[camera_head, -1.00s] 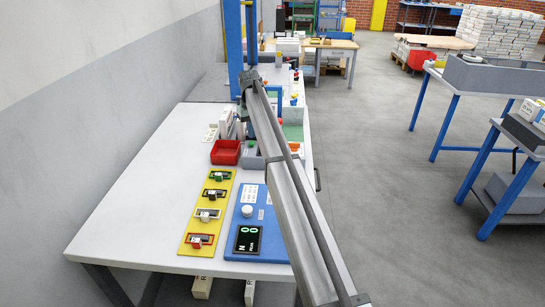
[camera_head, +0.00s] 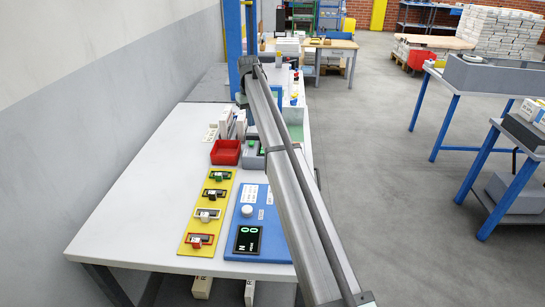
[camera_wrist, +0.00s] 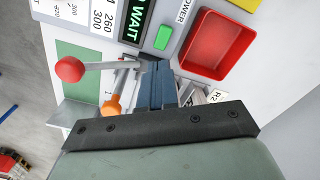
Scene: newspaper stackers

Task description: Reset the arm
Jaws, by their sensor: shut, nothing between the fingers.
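My gripper (camera_wrist: 162,85) shows in the wrist view with its two dark blue fingers shut together and nothing between them. It points down over the grey machine beside the table's red bin. In the head view my arm (camera_head: 295,190) reaches from the lower right up to the far part of the white table (camera_head: 145,185). The gripper's fingertips are hidden behind the arm there. In the wrist view a lever with a red ball knob (camera_wrist: 70,69) and an orange knob (camera_wrist: 112,107) lie left of the fingers.
A red bin (camera_head: 226,152) stands on the table, also in the wrist view (camera_wrist: 217,45). A yellow panel (camera_head: 208,212) with several switches and a blue panel (camera_head: 247,205) lie nearer. A green button (camera_wrist: 163,37) and a WAIT display (camera_wrist: 139,18) are close to the fingers. A blue post (camera_head: 233,45) rises behind.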

